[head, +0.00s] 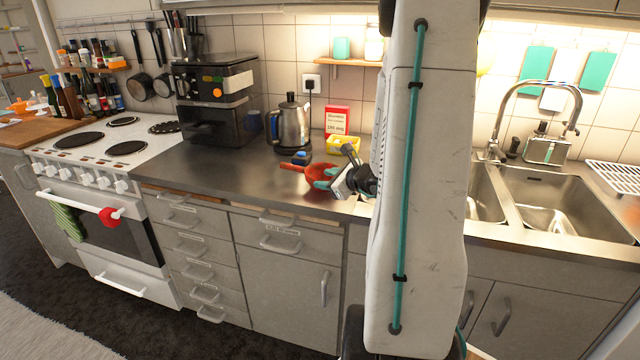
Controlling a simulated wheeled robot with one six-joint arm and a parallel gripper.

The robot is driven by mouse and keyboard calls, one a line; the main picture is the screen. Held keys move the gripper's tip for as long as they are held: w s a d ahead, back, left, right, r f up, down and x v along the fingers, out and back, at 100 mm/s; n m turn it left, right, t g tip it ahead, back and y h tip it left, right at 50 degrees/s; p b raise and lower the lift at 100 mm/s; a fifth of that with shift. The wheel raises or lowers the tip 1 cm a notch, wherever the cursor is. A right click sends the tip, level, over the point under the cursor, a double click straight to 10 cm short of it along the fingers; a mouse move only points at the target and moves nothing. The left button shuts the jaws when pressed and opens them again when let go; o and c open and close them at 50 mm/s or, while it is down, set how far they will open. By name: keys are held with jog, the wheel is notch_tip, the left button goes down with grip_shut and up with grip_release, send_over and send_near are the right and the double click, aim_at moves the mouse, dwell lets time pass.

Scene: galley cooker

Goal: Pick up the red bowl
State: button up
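The red bowl (316,180) sits on the steel counter (235,175), in front of the kettle and the red box. It looks wide, with a part sticking out to the left like a handle or lip. My gripper (325,179) is at the bowl, with its teal fingertips over the bowl's right part. The fingers look spread, but whether they touch the bowl's wall cannot be told. My white arm hides the counter to the right of the bowl.
A kettle (290,126), a red box (337,120) and a yellow item (342,143) stand behind the bowl. A coffee machine (216,100) is farther left. The sink (560,205) lies right of my arm. The counter left of the bowl is clear.

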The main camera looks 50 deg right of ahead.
aim_at(315, 179)
jog(key=shift+f+x, duration=0.1)
jog(key=shift+x, duration=1.4)
jog(key=shift+f+x, duration=0.15)
jog(key=shift+x, duration=1.35)
jog(key=shift+s, duration=0.15)
grip_shut()
